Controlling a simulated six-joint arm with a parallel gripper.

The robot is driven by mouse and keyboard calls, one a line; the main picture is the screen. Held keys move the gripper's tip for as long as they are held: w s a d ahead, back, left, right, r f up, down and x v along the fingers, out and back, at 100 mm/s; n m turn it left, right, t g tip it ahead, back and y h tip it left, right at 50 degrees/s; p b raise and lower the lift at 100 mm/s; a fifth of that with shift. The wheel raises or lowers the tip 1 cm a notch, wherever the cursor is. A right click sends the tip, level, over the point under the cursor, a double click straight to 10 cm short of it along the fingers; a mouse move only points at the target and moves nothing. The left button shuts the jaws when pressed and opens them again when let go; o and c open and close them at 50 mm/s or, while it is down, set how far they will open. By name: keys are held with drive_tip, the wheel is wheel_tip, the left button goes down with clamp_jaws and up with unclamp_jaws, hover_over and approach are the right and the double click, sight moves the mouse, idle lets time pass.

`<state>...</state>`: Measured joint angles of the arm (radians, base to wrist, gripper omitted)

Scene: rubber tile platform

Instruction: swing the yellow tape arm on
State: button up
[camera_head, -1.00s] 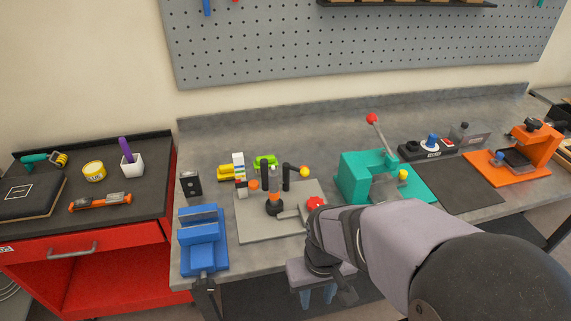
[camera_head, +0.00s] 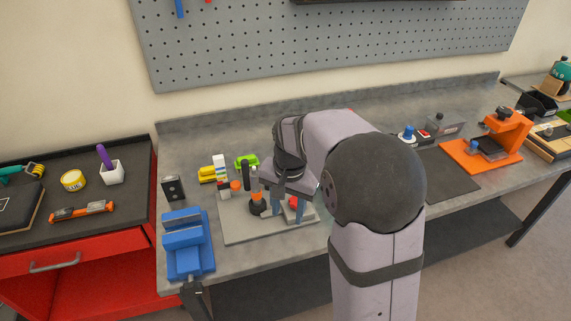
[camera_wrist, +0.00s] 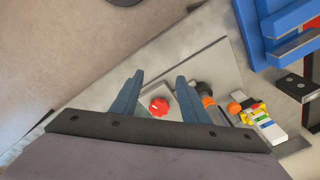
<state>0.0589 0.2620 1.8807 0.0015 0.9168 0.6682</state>
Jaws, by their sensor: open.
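A grey base plate (camera_head: 240,228) on the bench carries a small fixture with a black post with orange collars (camera_head: 257,203) and a red knob (camera_head: 293,202). My gripper (camera_head: 287,218) is open over the right part of this plate, pointing down, with the red knob seen between its blue fingers. In the wrist view the red knob (camera_wrist: 159,106) shows between the fingers, and the orange-collared post (camera_wrist: 207,100) lies right of the right finger. No yellow-tipped arm is visible now; my arm and gripper cover that part of the plate.
A blue vise (camera_head: 187,242) stands left of the plate. Small coloured blocks (camera_head: 220,172) and a green piece (camera_head: 247,162) lie behind it. An orange fixture (camera_head: 490,150) and a dark mat (camera_head: 445,175) are to the right. My arm hides the bench between.

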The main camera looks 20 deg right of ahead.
drive_tip(key=w+d+r+m+p, duration=0.1)
drive_tip(key=w+d+r+m, duration=0.1)
drive_tip(key=w+m, duration=0.3)
drive_tip(key=w+d+r+m+t, duration=0.1)
drive_tip(key=w+m, duration=0.4)
drive_tip(key=w, duration=0.7)
drive_tip(key=shift+w+d+r+m+p, duration=0.25)
drive_tip(key=shift+d+r+m+p, duration=0.25)
drive_tip(key=shift+d, duration=0.7)
drive_tip(key=shift+w+f+p, duration=0.25)
drive_tip(key=shift+f+p, duration=0.1)
drive_tip(key=shift+f, duration=0.8)
drive_tip(key=shift+w+f+p, duration=0.2)
drive_tip(key=shift+f+p, duration=0.2)
drive_tip(key=shift+f, duration=0.8)
drive_tip(key=shift+w+f+p, duration=0.25)
drive_tip(key=shift+f+p, duration=0.1)
drive_tip(key=shift+f, duration=0.8)
